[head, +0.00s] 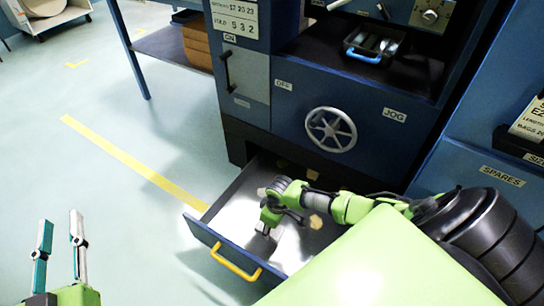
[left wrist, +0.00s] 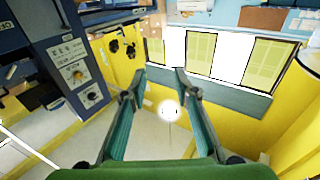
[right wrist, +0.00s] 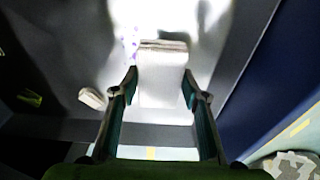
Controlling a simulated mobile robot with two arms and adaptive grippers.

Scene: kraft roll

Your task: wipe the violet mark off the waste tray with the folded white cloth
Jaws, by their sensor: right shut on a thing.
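The waste tray (head: 229,206) is a pulled-out metal drawer with a blue front and a yellow handle (head: 236,263). My right gripper (head: 268,226) reaches down into it. In the right wrist view the right gripper (right wrist: 160,84) is shut on the folded white cloth (right wrist: 163,90), with one finger on each side. The violet mark (right wrist: 130,42) shows as small specks on the bright tray floor, just beyond and left of the cloth. I cannot make the mark out in the head view. My left gripper (head: 61,228) is open and empty over the floor, away from the tray.
Pale scraps lie in the tray, one (right wrist: 92,98) left of the cloth and one (head: 317,221) beside my right arm. The blue machine with a handwheel (head: 331,130) stands above the tray. A spares cabinet (head: 500,177) is at right. Open floor lies left.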

